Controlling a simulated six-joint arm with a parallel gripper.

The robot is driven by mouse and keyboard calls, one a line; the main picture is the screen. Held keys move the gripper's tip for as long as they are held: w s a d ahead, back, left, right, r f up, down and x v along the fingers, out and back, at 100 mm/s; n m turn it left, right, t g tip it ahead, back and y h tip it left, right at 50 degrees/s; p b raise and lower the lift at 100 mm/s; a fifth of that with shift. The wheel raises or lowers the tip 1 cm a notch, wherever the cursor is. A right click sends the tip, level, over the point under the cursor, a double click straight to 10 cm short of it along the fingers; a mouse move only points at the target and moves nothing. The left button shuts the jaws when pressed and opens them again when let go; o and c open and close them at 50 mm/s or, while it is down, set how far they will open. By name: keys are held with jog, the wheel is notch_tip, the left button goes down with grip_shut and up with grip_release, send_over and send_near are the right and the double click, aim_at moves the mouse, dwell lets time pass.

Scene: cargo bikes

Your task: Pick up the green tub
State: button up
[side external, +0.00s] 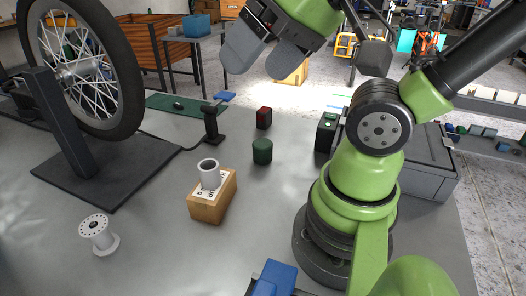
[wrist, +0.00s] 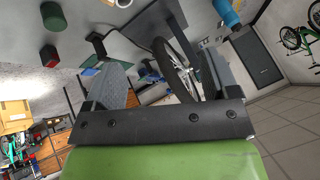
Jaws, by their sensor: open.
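The green tub (side external: 262,151) is a small dark green cylinder standing upright on the grey table, in the middle of the side external view. My gripper (side external: 262,62) is open and empty, high above the table and well above the tub, tilted toward the background. In the wrist view my gripper's fingers (wrist: 163,75) stand apart with nothing held between them; the tub lies outside them, to the left.
A dark red block (side external: 264,117) stands just behind the tub. A cardboard box (side external: 212,198) carrying a grey cup (side external: 209,173) is at front left, near a white spool (side external: 98,234). A wheel (side external: 83,70) on a stand fills the left.

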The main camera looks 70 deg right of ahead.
jog(key=shift+o, duration=0.2)
jog(key=m+g+h, duration=0.4)
jog(key=h, duration=0.1)
send_near(263, 143)
jog(key=x, duration=0.4)
jog(key=shift+s+f, duration=0.3)
jog(key=shift+w+x, duration=0.15)
jog(key=shift+x, duration=1.5)
jog(key=shift+w+x, duration=0.15)
jog(key=shift+x, duration=1.5)
jog(key=shift+r, duration=0.1)
jog(key=c, duration=1.1)
jog(key=shift+r, duration=0.1)
